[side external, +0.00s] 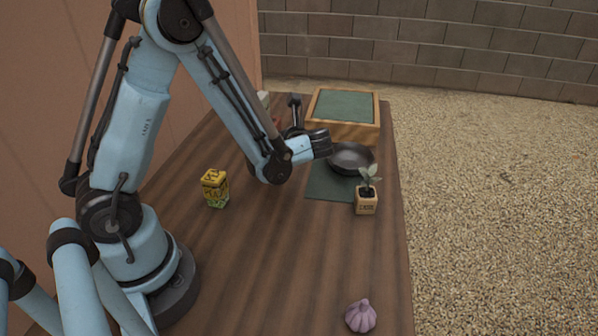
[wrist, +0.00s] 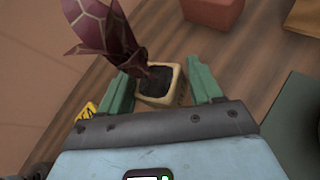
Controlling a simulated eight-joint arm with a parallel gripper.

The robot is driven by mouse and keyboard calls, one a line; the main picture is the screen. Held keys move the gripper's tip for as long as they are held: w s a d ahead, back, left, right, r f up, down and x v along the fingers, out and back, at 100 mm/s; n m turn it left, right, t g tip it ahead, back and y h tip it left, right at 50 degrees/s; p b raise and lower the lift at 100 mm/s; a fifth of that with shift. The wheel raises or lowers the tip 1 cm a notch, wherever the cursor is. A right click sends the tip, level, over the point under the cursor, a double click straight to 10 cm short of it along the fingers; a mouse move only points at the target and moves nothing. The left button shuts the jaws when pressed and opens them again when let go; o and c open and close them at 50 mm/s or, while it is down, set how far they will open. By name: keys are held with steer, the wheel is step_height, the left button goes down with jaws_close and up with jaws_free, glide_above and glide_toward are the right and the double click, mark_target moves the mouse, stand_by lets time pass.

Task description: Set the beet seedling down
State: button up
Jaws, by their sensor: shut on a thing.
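The beet seedling shows in the wrist view as dark red, pale-veined leaves (wrist: 101,27) rising from a small pale square pot of dark soil (wrist: 160,98). The plant leans toward the upper left of that picture. My gripper (wrist: 160,74) has its green fingers on either side of the pot and is shut on it. In the side external view my wrist (side external: 303,148) is above the far part of the table; the fingers and the seedling are hidden there. I cannot tell whether the pot touches the table.
A green-topped wooden box (side external: 342,130) stands behind. A yellow patterned box (side external: 215,188) and a purple garlic bulb (side external: 360,316) are nearer. A reddish block (wrist: 212,10) lies beyond the pot.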

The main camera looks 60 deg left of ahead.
steer(key=shift+f, duration=2.15)
steer(key=o, duration=1.1)
steer(key=shift+c, duration=0.2)
steer(key=s+d+r+n+t+h, duration=0.2)
steer(key=d+r+n+t+h, duration=0.6)
steer(key=d+r+n+h, duration=0.3)
steer(key=d+n+h, duration=0.1)
steer(key=d+n, duration=0.3)
steer(key=n, duration=0.4)
steer(key=shift+s+d+n+t+h, duration=0.15)
steer(key=shift+d+n+t+h, duration=0.15)
steer(key=shift+n+t, duration=0.1)
